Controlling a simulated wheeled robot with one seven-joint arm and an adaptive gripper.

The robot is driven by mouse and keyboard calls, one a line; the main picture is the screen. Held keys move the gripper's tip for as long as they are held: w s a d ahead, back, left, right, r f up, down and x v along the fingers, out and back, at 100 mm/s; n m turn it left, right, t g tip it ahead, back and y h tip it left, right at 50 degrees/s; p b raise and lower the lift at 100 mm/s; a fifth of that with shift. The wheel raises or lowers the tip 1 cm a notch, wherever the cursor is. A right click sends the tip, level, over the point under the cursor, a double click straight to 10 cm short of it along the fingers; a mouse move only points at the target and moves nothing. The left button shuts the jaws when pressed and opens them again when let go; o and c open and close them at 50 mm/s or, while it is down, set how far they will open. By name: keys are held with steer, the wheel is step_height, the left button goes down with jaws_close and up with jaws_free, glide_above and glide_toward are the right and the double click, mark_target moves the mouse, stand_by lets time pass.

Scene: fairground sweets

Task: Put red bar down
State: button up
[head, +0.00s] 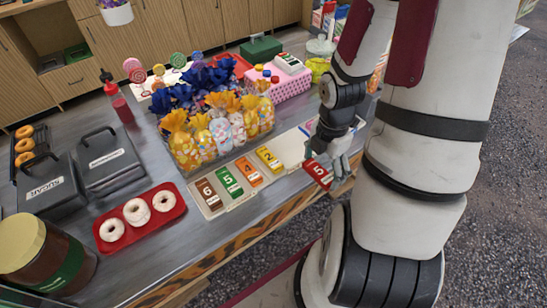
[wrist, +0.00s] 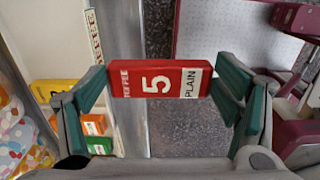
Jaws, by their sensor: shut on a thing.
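The red bar (head: 319,172), marked 5 and PLAIN, is in my gripper (head: 325,163). In the wrist view the red bar (wrist: 157,80) lies across between the two green-padded fingers (wrist: 160,88), which are shut on its ends. It is held in the air at the counter's front edge, with gravel showing below it. A pale strip on the counter (head: 213,208) carries a brown bar (head: 209,194), a green bar (head: 229,180), an orange bar (head: 249,171) and a yellow bar (head: 269,158). The pale surface right of the yellow bar (head: 292,147) shows no bar.
Bagged sweets with orange ties (head: 205,145) stand behind the strip. A red tray (head: 165,226) with white doughnuts is to its left. A pink basket (head: 292,87) stands further back. The counter's front edge (head: 235,238) is close, with gravel beyond. My arm hides part of the right side.

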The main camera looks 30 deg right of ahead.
steer(key=b, duration=0.2)
glide_above(289, 151)
steer(key=shift+f, duration=2.5)
steer(key=o, duration=1.1)
steer(key=shift+f, duration=0.15)
